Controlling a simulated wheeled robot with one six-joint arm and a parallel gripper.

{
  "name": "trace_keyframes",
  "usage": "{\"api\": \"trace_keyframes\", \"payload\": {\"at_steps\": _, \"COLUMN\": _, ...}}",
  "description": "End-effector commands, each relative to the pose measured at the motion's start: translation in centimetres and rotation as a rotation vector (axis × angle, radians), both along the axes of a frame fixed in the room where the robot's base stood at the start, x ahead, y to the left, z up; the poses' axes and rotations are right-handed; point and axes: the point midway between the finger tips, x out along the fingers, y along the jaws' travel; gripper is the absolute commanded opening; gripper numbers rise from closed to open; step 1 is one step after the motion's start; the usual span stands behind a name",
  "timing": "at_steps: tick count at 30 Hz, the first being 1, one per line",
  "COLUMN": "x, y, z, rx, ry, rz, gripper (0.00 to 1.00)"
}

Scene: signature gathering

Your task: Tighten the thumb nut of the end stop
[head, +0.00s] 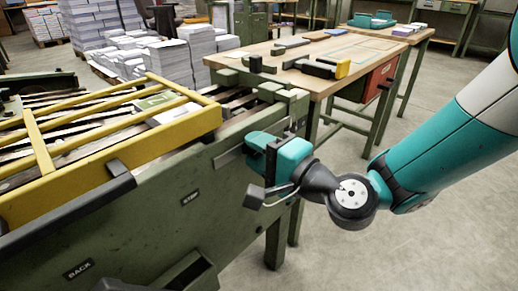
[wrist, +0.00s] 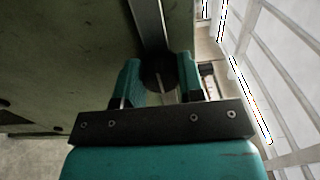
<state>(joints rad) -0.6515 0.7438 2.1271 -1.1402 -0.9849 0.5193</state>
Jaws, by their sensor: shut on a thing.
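My gripper (head: 272,145) is at the green side panel of the machine, near its right end, with its teal fingers against that face. In the wrist view, the two teal fingers of my gripper (wrist: 160,82) are closed around a dark round knob, the thumb nut (wrist: 158,76). The nut sits at the end of a pale metal strip (wrist: 148,20) on the green panel. In the head view the nut is hidden behind my gripper. The body of the end stop cannot be made out clearly.
A yellow guard frame (head: 130,150) lies over the machine's top, left of my gripper. The panel (head: 130,240) carries labels reading STOP and BACK. A wooden workbench (head: 375,62) with tools stands behind. Paper stacks (head: 185,58) stand at the back. Open floor lies to the right.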

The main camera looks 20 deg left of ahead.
Motion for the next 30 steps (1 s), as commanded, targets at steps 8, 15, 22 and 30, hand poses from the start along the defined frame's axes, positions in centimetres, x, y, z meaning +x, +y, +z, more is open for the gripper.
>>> {"api": "trace_keyframes", "payload": {"at_steps": 8, "x": -0.1, "y": 0.0, "z": -0.1, "rx": -0.002, "ry": 0.004, "rz": 0.003, "gripper": 0.45}}
{"api": "trace_keyframes", "payload": {"at_steps": 15, "x": -0.1, "y": 0.0, "z": -0.1, "rx": -0.001, "ry": 0.002, "rz": 0.001, "gripper": 0.61}}
{"api": "trace_keyframes", "payload": {"at_steps": 22, "x": 0.0, "y": 0.0, "z": 0.0, "rx": -0.001, "ry": 0.0, "rz": 0.0, "gripper": 0.61}}
{"api": "trace_keyframes", "payload": {"at_steps": 30, "x": -0.6, "y": -1.8, "z": -0.6, "rx": -0.001, "ry": 0.0, "rz": -0.002, "gripper": 0.61}}
